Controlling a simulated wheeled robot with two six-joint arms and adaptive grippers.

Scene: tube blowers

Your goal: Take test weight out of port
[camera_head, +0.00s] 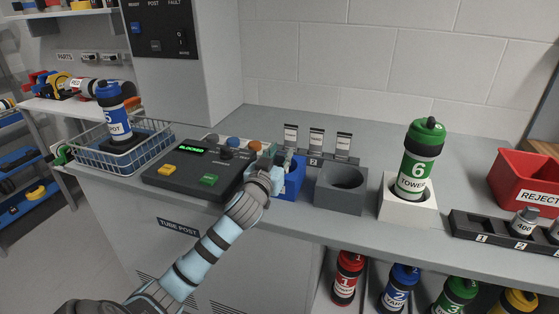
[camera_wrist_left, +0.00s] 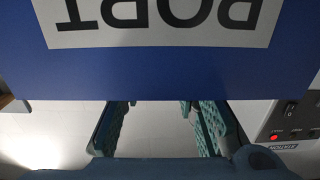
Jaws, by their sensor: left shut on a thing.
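The blue port block (camera_head: 291,182) stands on the bench between the black console and a grey block. Its blue face (camera_wrist_left: 160,82) with a PORT label, upside down, fills the top of the left wrist view. My left gripper (camera_head: 282,164) is at the top of the blue block. In the left wrist view its teal fingers (camera_wrist_left: 158,106) pass behind the edge of the blue face. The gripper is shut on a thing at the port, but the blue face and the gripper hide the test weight. My right gripper is not in view.
The black console (camera_head: 195,172) is close on the left and the grey block (camera_head: 341,188) close on the right. A white holder (camera_head: 407,208) bears a green bottle. A black rack (camera_head: 490,232) and red reject bin (camera_head: 524,180) are farther right. Three label cards stand behind.

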